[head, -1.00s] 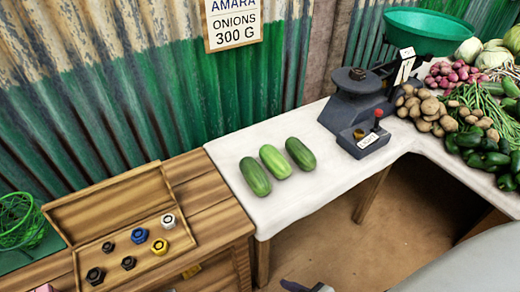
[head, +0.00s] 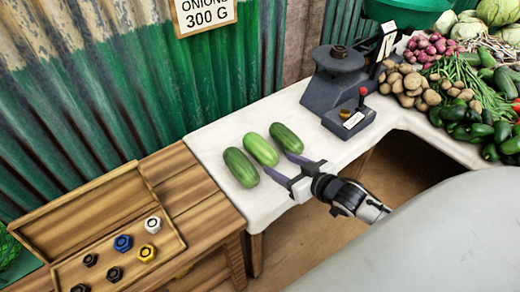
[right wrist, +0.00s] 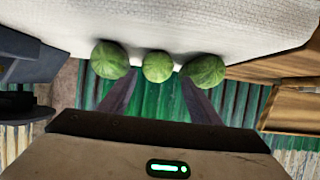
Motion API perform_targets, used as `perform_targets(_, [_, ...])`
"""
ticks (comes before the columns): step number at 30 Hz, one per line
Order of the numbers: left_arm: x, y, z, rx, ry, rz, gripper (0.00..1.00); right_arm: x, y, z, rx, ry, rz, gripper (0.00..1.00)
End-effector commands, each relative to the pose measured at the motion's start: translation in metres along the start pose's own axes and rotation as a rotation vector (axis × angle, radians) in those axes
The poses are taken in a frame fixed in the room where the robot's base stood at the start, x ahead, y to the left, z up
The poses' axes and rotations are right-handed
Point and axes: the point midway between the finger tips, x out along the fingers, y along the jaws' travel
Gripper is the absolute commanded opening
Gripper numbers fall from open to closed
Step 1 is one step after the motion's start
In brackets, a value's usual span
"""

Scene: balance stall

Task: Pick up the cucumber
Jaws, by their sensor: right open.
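Three green cucumbers lie side by side on the white-covered table in the head view: the left one (head: 240,168), the paler middle one (head: 260,149) and the right one (head: 286,138). My right gripper (head: 278,163) is open and empty at the near end of the middle cucumber, its fingers spread toward either side of that end. In the right wrist view, the cucumbers show end-on, with the middle one (right wrist: 157,66) between the open fingers (right wrist: 155,82) and one cucumber outside each finger. Whether a finger touches any is unclear. My left gripper is not in view.
A dark balance scale (head: 342,85) stands to the right on the white table (head: 215,142). Potatoes (head: 412,86), onions and green vegetables are heaped beyond it. A wooden box of weights (head: 95,215) sits on the wooden table at left. White cloth is clear between cucumbers and scale.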

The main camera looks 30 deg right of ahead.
Motion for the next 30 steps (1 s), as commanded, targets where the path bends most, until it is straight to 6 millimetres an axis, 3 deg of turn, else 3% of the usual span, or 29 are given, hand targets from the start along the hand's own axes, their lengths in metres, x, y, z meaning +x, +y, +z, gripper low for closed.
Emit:
perform_targets(5, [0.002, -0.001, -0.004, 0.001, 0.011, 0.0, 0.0, 0.016, 0.008, -0.008, 0.005, 0.037, -0.005, 0.57])
perform_targets(24, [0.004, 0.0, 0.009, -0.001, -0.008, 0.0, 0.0, 0.092, 0.005, -0.012, 0.004, 0.035, -0.005, 0.57])
perform_targets(30, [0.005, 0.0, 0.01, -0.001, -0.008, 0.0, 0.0, 0.106, 0.005, -0.011, 0.004, 0.033, -0.005, 0.57])
